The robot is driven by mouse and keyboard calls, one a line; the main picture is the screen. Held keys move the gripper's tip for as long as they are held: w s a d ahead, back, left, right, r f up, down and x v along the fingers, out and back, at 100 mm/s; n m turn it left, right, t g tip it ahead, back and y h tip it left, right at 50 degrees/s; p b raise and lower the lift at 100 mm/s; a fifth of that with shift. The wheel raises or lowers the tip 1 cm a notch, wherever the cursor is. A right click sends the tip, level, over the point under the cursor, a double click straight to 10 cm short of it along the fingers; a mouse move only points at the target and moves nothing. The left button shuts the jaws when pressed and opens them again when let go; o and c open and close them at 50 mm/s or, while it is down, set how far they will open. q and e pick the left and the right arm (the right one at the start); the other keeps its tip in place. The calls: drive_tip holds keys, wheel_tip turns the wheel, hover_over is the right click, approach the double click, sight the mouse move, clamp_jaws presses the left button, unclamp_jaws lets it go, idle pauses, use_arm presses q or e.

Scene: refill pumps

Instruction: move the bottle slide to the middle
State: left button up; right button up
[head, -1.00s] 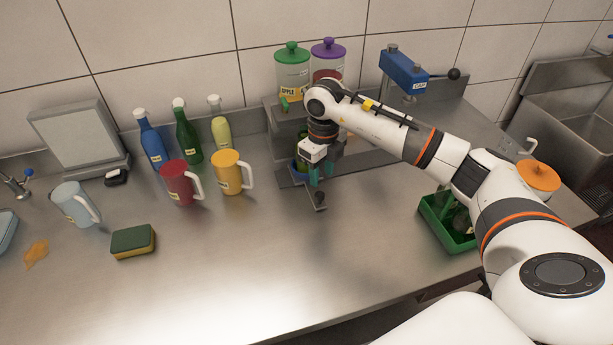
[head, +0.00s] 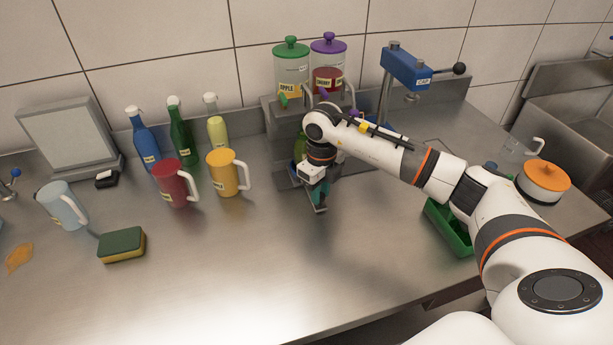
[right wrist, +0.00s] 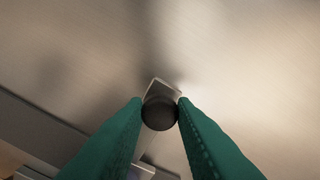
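The bottle slide is a grey metal plate in front of the dispenser, with an arm (head: 322,208) reaching toward me. Its dark round knob (right wrist: 160,113) shows in the right wrist view, between the teal fingers, which touch it on both sides. My right gripper (head: 318,194) is low over the slide's front end, shut on the knob. In the head view the gripper hides the knob. A green bottle (head: 299,147) stands on the slide at its left part, mostly hidden behind my right wrist. My left gripper is not in view.
The dispenser behind has a green-lidded apple jar (head: 291,72) and a purple-lidded cherry jar (head: 328,68). A blue capping press (head: 405,67) stands to the right. A yellow mug (head: 223,175) and red mug (head: 174,183) stand left. A green crate (head: 450,232) is at right. The front counter is clear.

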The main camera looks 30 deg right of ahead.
drive_tip(key=shift+d, duration=0.5)
drive_tip(key=shift+c, duration=0.3)
drive_tip(key=shift+s+d+b, duration=0.45)
drive_tip(key=shift+s+d, duration=0.05)
drive_tip(key=shift+d, duration=1.55)
drive_tip(key=shift+s+d+b, duration=0.4)
drive_tip(key=shift+s+d, duration=0.15)
drive_tip(key=shift+d, duration=1.5)
drive_tip(key=shift+s+d+b, duration=0.45)
drive_tip(key=shift+s+d, duration=0.05)
drive_tip(key=shift+d, duration=1.55)
drive_tip(key=shift+s+d+b, duration=0.15)
drive_tip(key=shift+s+d, duration=0.15)
drive_tip(key=shift+d, duration=0.8)
drive_tip(key=shift+s+d+b, duration=0.15)
drive_tip(key=shift+s+d, duration=0.1)
drive_tip(key=shift+d, duration=1.15)
drive_tip(key=o, duration=0.9)
wheel_tip(320, 180, up, 12)
drive_tip(key=shift+b, duration=0.3)
